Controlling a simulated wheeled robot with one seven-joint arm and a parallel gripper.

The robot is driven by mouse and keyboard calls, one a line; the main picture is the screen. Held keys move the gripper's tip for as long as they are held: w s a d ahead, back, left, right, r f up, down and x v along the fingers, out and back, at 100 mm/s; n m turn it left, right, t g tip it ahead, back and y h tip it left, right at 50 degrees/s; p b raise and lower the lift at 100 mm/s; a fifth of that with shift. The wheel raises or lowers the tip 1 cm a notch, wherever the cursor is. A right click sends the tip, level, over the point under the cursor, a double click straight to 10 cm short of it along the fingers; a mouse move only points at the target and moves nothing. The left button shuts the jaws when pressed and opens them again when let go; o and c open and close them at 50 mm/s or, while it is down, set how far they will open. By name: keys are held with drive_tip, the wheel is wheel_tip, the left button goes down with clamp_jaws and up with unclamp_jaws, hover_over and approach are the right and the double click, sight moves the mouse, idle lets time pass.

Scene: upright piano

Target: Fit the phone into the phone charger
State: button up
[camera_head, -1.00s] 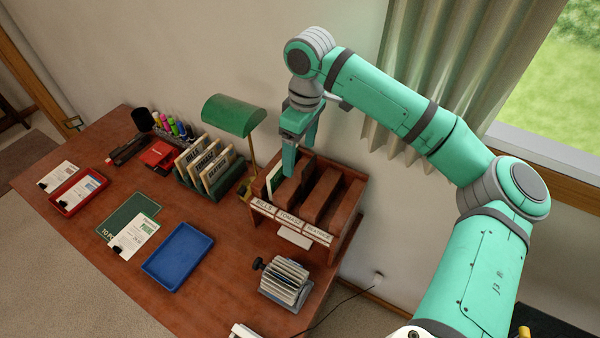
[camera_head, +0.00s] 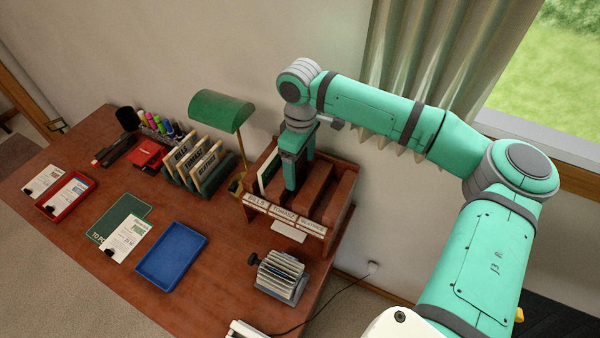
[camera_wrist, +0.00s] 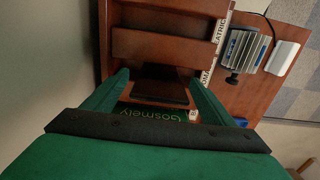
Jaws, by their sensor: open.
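My gripper (camera_head: 291,186) is open, with its fingers reaching down at the left slots of a wooden sorter (camera_head: 315,243). In the wrist view, a dark flat slab (camera_wrist: 160,90), which looks like the phone, shows between the two fingers (camera_wrist: 160,78). I cannot tell whether the fingers touch it. In the head view the fingers hide it. A white device with a cable (camera_head: 245,330), probably the phone charger, is cut off at the desk's front edge. A white block in the wrist view (camera_wrist: 284,57), beside the card file, looks like the same device.
A rotary card file (camera_head: 281,275) stands in front of the sorter. A green lamp (camera_head: 221,110) and a card rack (camera_head: 205,170) stand to its left. A blue tray (camera_head: 172,256) lies on the desk. Wooden dividers flank the gripper closely. A green book (camera_wrist: 160,114) is near the fingers.

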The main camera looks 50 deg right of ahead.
drive_tip(key=shift+f, duration=0.9)
drive_tip(key=c, duration=1.2)
drive_tip(key=shift+w, duration=0.1)
drive_tip(key=shift+c, duration=0.2)
